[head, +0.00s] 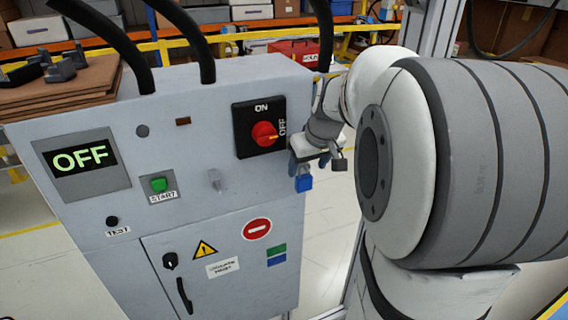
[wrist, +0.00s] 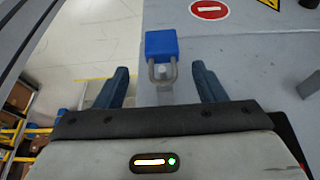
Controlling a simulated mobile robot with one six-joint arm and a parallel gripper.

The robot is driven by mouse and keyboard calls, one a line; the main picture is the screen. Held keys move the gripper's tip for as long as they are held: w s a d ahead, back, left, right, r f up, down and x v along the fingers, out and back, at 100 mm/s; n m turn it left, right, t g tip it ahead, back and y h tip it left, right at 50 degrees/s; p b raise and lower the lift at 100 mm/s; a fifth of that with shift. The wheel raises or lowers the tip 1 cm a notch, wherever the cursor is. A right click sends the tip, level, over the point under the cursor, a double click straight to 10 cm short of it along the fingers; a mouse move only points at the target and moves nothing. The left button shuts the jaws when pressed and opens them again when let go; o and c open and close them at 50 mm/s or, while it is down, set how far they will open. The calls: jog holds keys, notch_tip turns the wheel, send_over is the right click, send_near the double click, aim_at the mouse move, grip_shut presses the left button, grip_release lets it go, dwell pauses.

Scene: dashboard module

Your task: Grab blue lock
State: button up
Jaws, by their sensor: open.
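The blue lock (head: 304,183) hangs at the right edge of the grey control cabinet, below and right of the rotary switch. In the wrist view the blue lock (wrist: 161,44) shows its blue body and grey shackle, which is around a small pale fitting. My gripper (head: 303,163) is close to the lock at the cabinet's right side. In the wrist view my gripper (wrist: 160,78) has its two dark blue fingers apart, one on each side of the shackle. The fingers look clear of the lock. In the head view my own arm hides part of the area.
The grey cabinet (head: 215,200) carries a red rotary switch (head: 264,134), a green start button (head: 159,184) and an OFF display (head: 82,159). Floor (head: 325,235) is free right of the cabinet.

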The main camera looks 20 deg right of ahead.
aim_at(304, 175)
jog(key=x, duration=0.5)
jog(key=shift+s+a+f+p, duration=0.1)
jog(key=shift+s+f+p, duration=0.05)
jog(key=shift+s+p, duration=0.15)
jog(key=shift+c, duration=0.3)
jog(key=c, duration=1.1)
